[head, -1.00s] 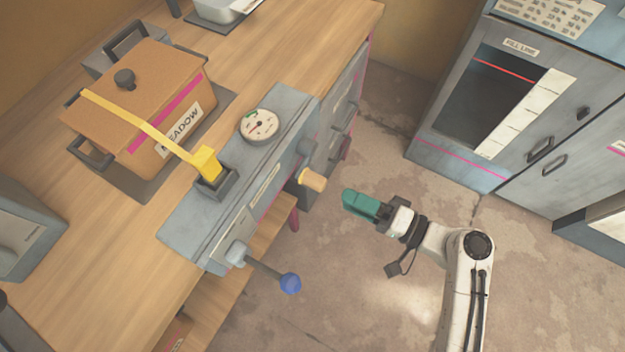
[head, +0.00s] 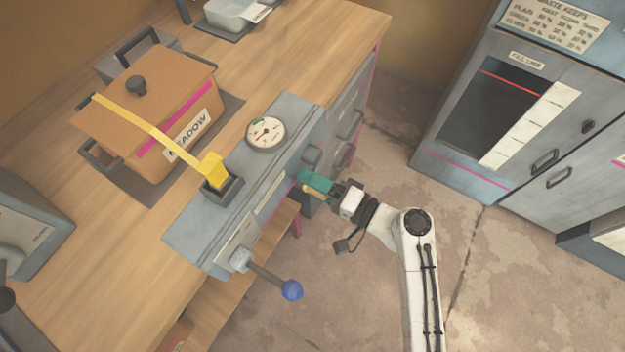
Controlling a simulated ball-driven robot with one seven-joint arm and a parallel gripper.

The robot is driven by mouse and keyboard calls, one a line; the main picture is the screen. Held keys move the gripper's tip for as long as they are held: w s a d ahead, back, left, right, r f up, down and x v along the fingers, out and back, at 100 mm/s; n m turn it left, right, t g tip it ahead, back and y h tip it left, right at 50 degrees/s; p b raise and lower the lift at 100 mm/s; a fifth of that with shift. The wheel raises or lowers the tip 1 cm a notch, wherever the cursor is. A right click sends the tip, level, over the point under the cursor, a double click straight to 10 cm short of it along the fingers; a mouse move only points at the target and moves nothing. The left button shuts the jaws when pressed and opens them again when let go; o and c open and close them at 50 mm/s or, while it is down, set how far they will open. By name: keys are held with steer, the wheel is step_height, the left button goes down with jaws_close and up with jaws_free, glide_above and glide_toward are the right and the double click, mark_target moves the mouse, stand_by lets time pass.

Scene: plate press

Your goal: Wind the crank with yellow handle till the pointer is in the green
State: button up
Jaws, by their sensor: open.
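The crank with the pale yellow handle (head: 311,191) is on the front of the grey housing (head: 200,226). My teal gripper (head: 317,182) is at this handle and covers most of it; only a sliver shows below the fingers. My gripper is open; whether its fingers are around the handle or just above it cannot be told. The round white gauge (head: 265,133) on the housing's top has a green patch at its upper left edge. Its small red pointer appears to lie outside the green, though it is hard to read.
A second crank with a blue knob (head: 291,290) sticks out lower on the housing. A yellow strap (head: 150,128) runs from the housing over a brown lidded box (head: 160,85) on the wooden bench (head: 330,35). A grey cabinet (head: 460,150) stands right; open floor lies between.

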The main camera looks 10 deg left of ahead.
steer(key=shift+c, duration=0.2)
jaws_close()
stand_by(0.4)
